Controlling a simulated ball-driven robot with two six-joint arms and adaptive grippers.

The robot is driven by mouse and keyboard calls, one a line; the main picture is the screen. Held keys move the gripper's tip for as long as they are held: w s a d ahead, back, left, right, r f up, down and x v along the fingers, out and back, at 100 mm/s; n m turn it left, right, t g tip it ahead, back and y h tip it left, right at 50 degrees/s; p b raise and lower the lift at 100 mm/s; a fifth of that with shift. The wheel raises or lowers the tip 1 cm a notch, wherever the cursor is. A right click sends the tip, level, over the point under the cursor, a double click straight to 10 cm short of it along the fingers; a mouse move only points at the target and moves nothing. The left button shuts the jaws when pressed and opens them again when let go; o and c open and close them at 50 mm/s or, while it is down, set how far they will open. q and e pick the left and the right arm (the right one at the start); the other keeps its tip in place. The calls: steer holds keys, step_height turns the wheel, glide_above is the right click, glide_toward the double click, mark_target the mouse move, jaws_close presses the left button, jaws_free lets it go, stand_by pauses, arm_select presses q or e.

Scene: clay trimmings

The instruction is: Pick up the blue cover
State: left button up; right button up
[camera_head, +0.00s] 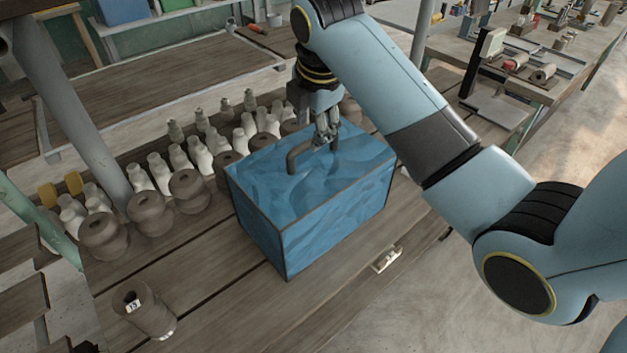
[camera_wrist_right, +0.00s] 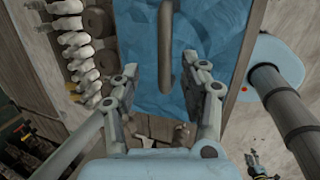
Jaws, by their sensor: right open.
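The blue cover (camera_head: 335,215) is a box-shaped blue piece with dark edges, standing on the wooden bench. A dark bent handle (camera_head: 303,150) rises from its top. My right gripper (camera_head: 326,138) is above the cover at the handle, pointing down. In the right wrist view, the open fingers of my right gripper (camera_wrist_right: 161,68) stand on either side of the handle (camera_wrist_right: 165,45), with the blue cover (camera_wrist_right: 217,30) beneath. I cannot tell whether a finger touches the handle. My left gripper is not in view.
Rows of white bottle shapes (camera_head: 200,155) and brown rounded pieces (camera_head: 150,212) stand close along the cover's left and back. A small white item (camera_head: 386,258) is at the bench's front edge. Bare planks (camera_head: 215,280) lie in front.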

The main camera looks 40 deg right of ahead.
mark_target(313, 182)
steer(key=x, duration=0.1)
steer(key=p+x, duration=0.1)
steer(key=x, duration=0.3)
steer(key=shift+s+d+f, duration=0.2)
steer(key=shift+f, duration=0.05)
jaws_close()
